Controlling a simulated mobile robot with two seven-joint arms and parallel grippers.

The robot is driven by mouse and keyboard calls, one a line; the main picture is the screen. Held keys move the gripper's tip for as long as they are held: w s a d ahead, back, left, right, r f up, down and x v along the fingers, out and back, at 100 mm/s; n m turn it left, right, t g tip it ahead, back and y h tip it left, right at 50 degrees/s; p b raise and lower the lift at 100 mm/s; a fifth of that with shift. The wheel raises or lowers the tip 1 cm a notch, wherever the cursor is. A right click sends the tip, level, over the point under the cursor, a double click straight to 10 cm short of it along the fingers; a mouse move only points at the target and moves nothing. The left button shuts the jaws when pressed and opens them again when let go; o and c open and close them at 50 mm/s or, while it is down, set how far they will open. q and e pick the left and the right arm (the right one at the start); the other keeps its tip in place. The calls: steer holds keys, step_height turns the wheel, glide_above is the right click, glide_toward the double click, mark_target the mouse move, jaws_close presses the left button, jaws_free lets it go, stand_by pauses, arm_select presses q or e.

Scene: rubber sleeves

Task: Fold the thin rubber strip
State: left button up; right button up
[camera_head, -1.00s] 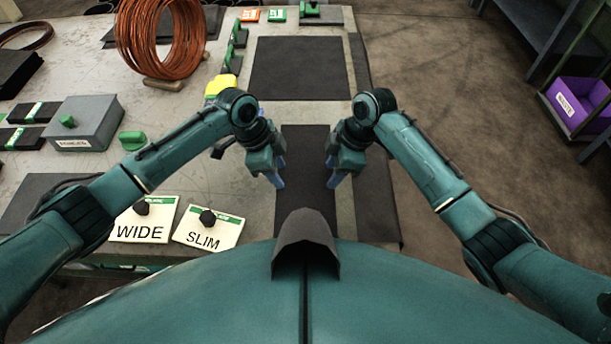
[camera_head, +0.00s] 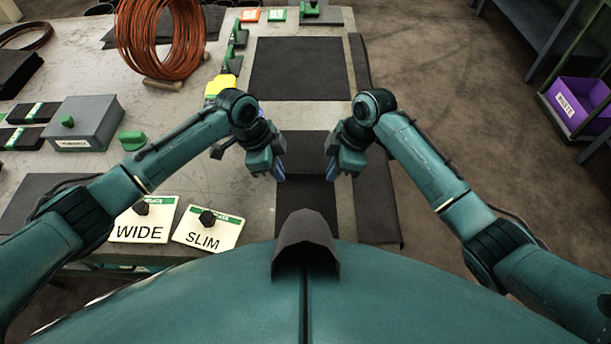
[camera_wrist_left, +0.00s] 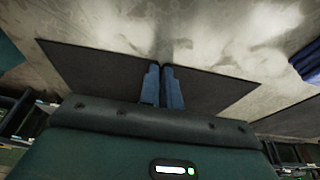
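The fingertip contact is partly hidden.
A wider black mat (camera_head: 298,68) lies beyond the strip, with another dark strip (camera_head: 375,200) along the right bench edge. WIDE (camera_head: 140,232) and SLIM (camera_head: 203,239) cards stand left. A copper coil (camera_head: 160,40) and grey box (camera_head: 84,123) are farther left. A purple bin (camera_head: 578,105) stands right.

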arm_select(q)
jaws_close()
arm_select(e)
jaws_close()
